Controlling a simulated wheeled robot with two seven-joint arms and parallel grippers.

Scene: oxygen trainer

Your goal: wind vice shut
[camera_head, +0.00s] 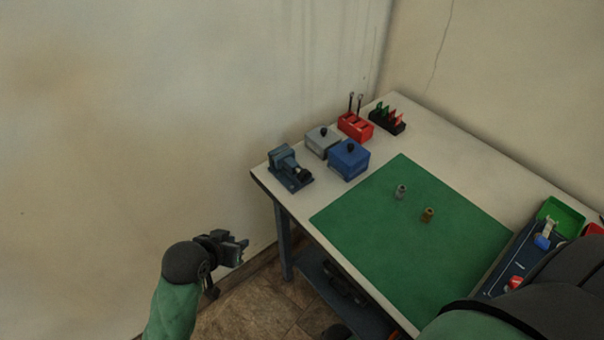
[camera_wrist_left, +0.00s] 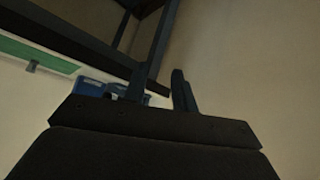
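The blue-grey vice (camera_head: 287,167) stands at the table's left corner near the wall, with a dark handle (camera_head: 304,174) on its front side. At this size I cannot tell how far its jaws are apart. My left gripper (camera_head: 240,249) hangs in free space left of the table, lower in the picture than the vice and well apart from it. Its fingers (camera_wrist_left: 162,92) stand apart in the left wrist view, with nothing visible between them, so it looks open and empty. My right arm fills the lower right corner; its gripper is not in view.
On the white table (camera_head: 459,139) are a grey box (camera_head: 322,141), a blue box (camera_head: 349,160), red holders (camera_head: 355,126), a black rack (camera_head: 387,121) and a green mat (camera_head: 385,245) with two small fittings. A tray (camera_head: 522,261) lies right. The wall is close behind the vice.

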